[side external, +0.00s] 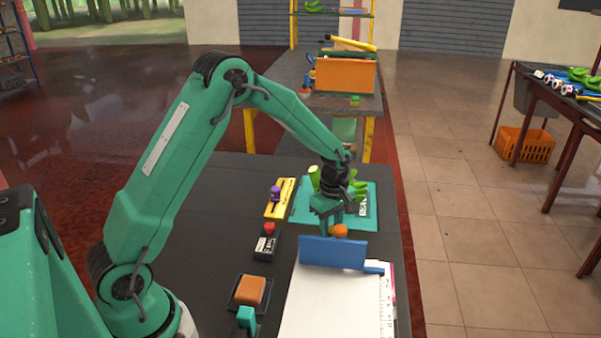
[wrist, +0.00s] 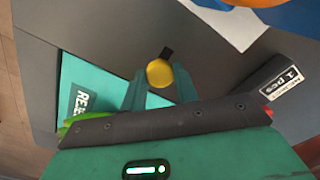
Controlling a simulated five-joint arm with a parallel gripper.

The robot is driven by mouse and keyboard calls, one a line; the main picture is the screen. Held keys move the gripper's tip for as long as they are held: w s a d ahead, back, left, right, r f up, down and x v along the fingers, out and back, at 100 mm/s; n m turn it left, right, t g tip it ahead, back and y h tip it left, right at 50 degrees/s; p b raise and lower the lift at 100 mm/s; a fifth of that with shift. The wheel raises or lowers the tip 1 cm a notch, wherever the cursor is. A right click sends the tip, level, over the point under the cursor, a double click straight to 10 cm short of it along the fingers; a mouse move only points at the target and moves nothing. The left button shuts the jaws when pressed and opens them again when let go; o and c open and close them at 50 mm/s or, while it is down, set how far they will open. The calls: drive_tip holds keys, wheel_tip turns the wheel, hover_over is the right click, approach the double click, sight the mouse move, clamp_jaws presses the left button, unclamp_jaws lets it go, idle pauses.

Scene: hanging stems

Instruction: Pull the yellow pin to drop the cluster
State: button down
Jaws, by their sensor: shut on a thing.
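My gripper (side external: 325,222) points down over the front edge of the teal mat. In the wrist view its two fingers (wrist: 159,88) stand on either side of a round yellow piece (wrist: 159,73), which looks like the head of the yellow pin, with a short black tab beyond it. The gripper is shut on it. In the side view the pin is hidden by my gripper. A green cluster (side external: 357,187) shows behind my wrist, partly covered; I cannot tell whether it hangs or rests on the mat. A bit of green shows in the wrist view (wrist: 90,120).
The teal mat (side external: 300,213) carries lettering. An orange ball (side external: 340,231) is just behind an upright blue board (side external: 333,253) and white sheet (side external: 325,305). Left are a yellow plate (side external: 284,190) with purple knob, a red-buttoned black box (side external: 266,246) and an orange block (side external: 250,290).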

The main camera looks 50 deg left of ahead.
drive_tip(key=shift+s+d, duration=0.6)
drive_tip(key=shift+d, duration=0.05)
drive_tip(key=c, duration=1.1)
unclamp_jaws()
drive_tip(key=shift+o, duration=0.2)
drive_tip(key=shift+r, duration=0.85)
wheel_tip(320, 180, up, 6)
drive_tip(key=shift+r, duration=0.1)
